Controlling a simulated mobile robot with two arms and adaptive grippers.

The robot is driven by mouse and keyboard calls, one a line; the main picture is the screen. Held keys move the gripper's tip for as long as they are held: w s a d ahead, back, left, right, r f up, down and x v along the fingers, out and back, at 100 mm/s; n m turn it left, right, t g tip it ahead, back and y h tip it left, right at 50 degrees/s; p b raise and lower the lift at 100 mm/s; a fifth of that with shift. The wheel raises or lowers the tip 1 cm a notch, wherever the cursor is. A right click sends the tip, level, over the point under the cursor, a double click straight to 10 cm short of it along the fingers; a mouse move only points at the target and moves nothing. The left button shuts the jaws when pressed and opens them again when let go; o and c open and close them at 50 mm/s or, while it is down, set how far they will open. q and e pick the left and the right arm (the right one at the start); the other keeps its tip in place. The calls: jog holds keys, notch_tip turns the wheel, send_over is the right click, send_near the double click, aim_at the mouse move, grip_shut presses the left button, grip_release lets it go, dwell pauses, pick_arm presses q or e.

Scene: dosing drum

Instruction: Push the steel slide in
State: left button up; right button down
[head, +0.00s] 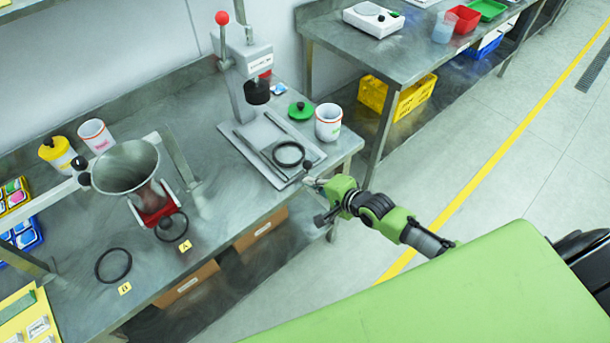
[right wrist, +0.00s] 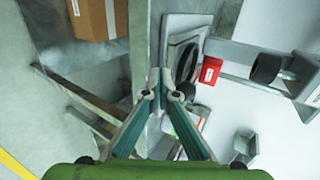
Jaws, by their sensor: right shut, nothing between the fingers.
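The steel slide (head: 274,160) lies flat at the front of the press (head: 246,75), between dark rails on a pale base plate. A black ring (head: 289,154) rests on it, and a black knob (head: 307,166) shows at its near right end. My right gripper (head: 311,182) is at the table's front edge, just outside the knob end of the slide. In the right wrist view its fingertips (right wrist: 165,88) are together with nothing between them. Whether they touch the knob is unclear. My left gripper is out of view.
A white cup (head: 328,122) and a green lid (head: 300,111) stand right of the press. A steel funnel (head: 126,168) on a red stand and a loose black ring (head: 113,265) are at the left. A second table (head: 400,55) stands behind, across a gap.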

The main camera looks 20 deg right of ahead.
aim_at(275, 149)
jog(key=shift+w+a, duration=0.25)
jog(key=shift+w, duration=0.45)
jog(key=shift+w+a, duration=0.2)
jog(key=shift+w, duration=0.45)
jog(key=shift+w, duration=0.2)
jog(key=w+a+b, duration=0.1)
jog(key=w+b, duration=0.1)
jog(key=w, duration=0.2)
jog(key=w+a+b, duration=0.2)
jog(key=w, duration=0.2)
jog(key=w+a+b, duration=0.1)
jog(key=w+b, duration=0.1)
jog(key=w, duration=0.2)
jog(key=shift+w+a+f+b, duration=0.1)
jog(key=shift+w+a+b, duration=0.05)
jog(key=shift+a+b, duration=0.15)
jog(key=shift+w+a, duration=0.1)
jog(key=shift+w, duration=0.3)
jog(key=shift+r, duration=0.25)
